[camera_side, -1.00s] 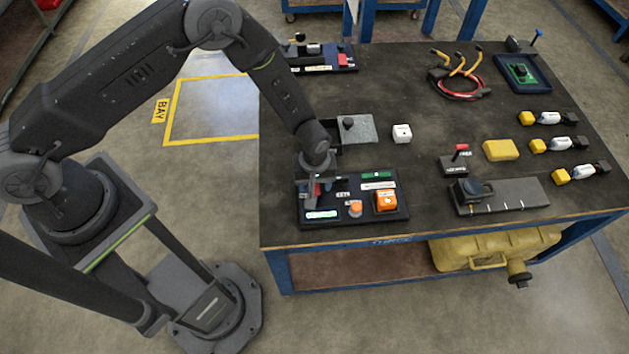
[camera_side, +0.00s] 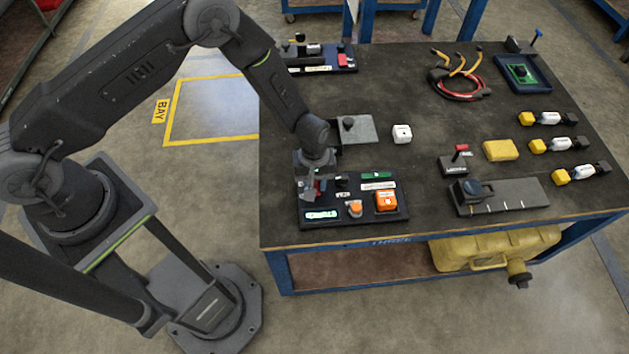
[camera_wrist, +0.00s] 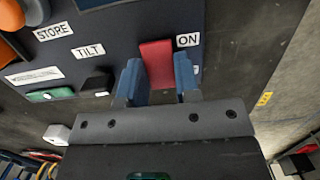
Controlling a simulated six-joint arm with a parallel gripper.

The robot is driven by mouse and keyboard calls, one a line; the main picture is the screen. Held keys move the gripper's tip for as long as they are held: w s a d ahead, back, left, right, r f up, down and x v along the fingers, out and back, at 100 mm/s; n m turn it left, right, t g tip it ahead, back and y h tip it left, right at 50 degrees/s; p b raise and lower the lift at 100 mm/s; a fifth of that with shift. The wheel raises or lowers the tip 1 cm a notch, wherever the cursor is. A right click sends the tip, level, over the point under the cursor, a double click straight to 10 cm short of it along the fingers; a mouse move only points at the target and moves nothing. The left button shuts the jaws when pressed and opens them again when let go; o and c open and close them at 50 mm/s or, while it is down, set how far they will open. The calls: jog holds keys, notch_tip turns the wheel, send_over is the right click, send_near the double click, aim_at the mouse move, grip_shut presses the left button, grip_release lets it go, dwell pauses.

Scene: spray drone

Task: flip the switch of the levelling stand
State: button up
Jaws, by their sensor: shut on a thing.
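The levelling stand is taken to be the dark panel (camera_side: 372,215) at the near left of the table; it also fills the upper part of the wrist view (camera_wrist: 110,25). Its red switch lever (camera_wrist: 157,62) stands beside the white "ON" label (camera_wrist: 187,40). My gripper (camera_wrist: 159,84) is shut on the red lever, with one blue finger on each side of it. In the side view my gripper (camera_side: 313,186) is low over the panel's left part and hides most of the lever.
An orange button block (camera_side: 386,201) and an orange knob (camera_side: 354,208) sit on the panel, right of my gripper. A grey plate with a black knob (camera_side: 356,130) lies behind. A white cube (camera_side: 402,133) stands right of that. The table's front edge is close.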

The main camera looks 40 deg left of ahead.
dwell(0.3)
jog(key=o, duration=0.9)
jog(key=r, duration=0.4)
jog(key=w+a+r, duration=0.1)
jog(key=r, duration=0.8)
jog(key=shift+w+a+r, duration=0.15)
jog(key=shift+a+r, duration=0.05)
jog(key=shift+r, duration=0.15)
